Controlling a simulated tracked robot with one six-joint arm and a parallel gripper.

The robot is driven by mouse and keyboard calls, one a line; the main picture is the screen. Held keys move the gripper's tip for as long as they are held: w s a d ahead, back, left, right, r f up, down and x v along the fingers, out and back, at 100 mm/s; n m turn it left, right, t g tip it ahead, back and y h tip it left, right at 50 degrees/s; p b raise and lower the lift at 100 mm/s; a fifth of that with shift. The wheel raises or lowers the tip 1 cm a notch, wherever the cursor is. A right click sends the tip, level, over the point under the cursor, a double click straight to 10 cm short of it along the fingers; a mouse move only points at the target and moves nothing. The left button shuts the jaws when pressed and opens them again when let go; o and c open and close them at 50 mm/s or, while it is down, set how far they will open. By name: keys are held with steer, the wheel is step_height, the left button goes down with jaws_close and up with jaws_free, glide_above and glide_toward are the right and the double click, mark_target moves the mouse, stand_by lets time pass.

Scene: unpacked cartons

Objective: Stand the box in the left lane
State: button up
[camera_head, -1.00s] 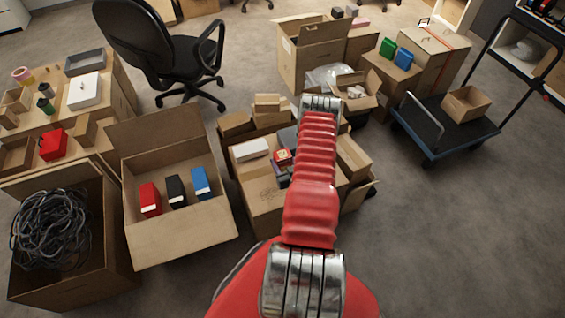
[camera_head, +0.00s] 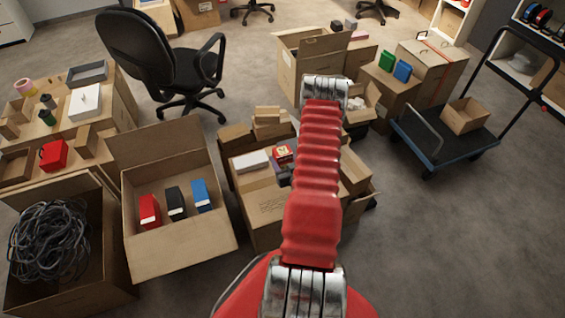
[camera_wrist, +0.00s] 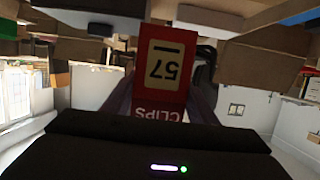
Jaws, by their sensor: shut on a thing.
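In the head view the red box (camera_head: 283,153) is above the cluttered carton, left of my red arm. My gripper (camera_head: 285,179) is dark and partly hidden by the arm there. No marked left lane can be made out. An open carton (camera_head: 180,240) on the left holds a red box (camera_head: 149,210), a black box (camera_head: 175,203) and a blue box (camera_head: 201,195), all upright.
A white box (camera_head: 251,160) lies on the cluttered carton beside the held box. A carton of cables (camera_head: 50,240) stands at far left. Green (camera_head: 386,61) and blue (camera_head: 402,71) boxes stand on a back carton.

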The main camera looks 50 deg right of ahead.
steer(key=shift+r, duration=0.1)
stand_by(0.5)
steer(key=a+r+n+y, duration=0.1)
steer(key=a+r, duration=0.2)
steer(key=r, duration=0.5)
steer(key=w+a+r+y, duration=0.1)
steer(key=a+r, duration=0.2)
steer(key=r, duration=0.5)
steer(key=a+r+n+t+y, duration=0.1)
steer(key=a+r, duration=0.2)
steer(key=r, duration=0.6)
steer(key=shift+w+a+n, duration=0.15)
steer(key=shift+a+n, duration=0.15)
